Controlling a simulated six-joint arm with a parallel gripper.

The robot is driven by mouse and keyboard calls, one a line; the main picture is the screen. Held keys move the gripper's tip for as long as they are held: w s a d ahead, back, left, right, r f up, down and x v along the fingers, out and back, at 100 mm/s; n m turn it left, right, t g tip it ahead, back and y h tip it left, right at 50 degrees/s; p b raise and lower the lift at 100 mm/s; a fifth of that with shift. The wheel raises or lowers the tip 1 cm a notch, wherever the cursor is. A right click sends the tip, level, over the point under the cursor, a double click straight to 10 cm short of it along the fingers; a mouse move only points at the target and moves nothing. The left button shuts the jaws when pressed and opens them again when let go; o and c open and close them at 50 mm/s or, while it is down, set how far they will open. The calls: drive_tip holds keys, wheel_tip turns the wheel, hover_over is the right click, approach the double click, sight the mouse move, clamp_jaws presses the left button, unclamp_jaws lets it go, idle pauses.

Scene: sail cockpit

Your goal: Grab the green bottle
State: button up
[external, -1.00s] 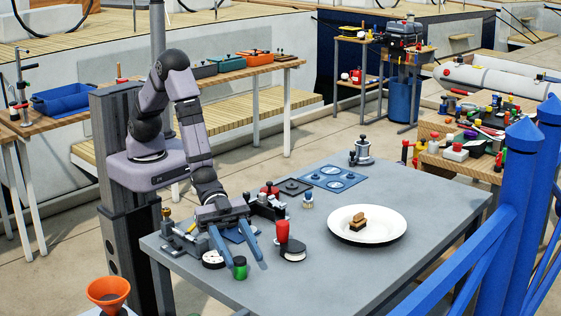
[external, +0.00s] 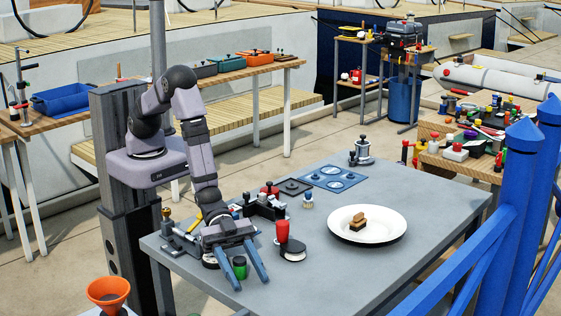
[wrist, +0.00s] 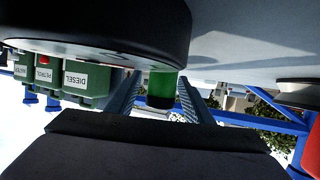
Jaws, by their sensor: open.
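The green bottle (external: 239,267) is a small dark-capped green cylinder standing near the front edge of the grey table (external: 330,270). My gripper (external: 251,283) is open and low over the table, with its blue fingers on either side of the bottle in the external view. In the wrist view the bottle (wrist: 161,88) shows between the two fingers (wrist: 159,80), with gaps at both sides. I cannot tell whether either finger touches it. The view is upside down and a dark round thing hides part of the upper left.
A red-handled tool (external: 282,233) and a white-and-black disc (external: 293,250) stand right of my gripper. A white plate (external: 367,224) holds brown blocks. Another round disc (external: 210,260) is close on the left. The table's front right is clear.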

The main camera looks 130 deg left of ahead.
drive_tip(key=c, duration=1.1)
drive_tip(key=shift+r, duration=0.15)
drive_tip(key=shift+c, duration=0.2)
wheel_tip(320, 180, up, 10)
drive_tip(key=b, duration=0.1)
drive_tip(key=shift+b, duration=0.35)
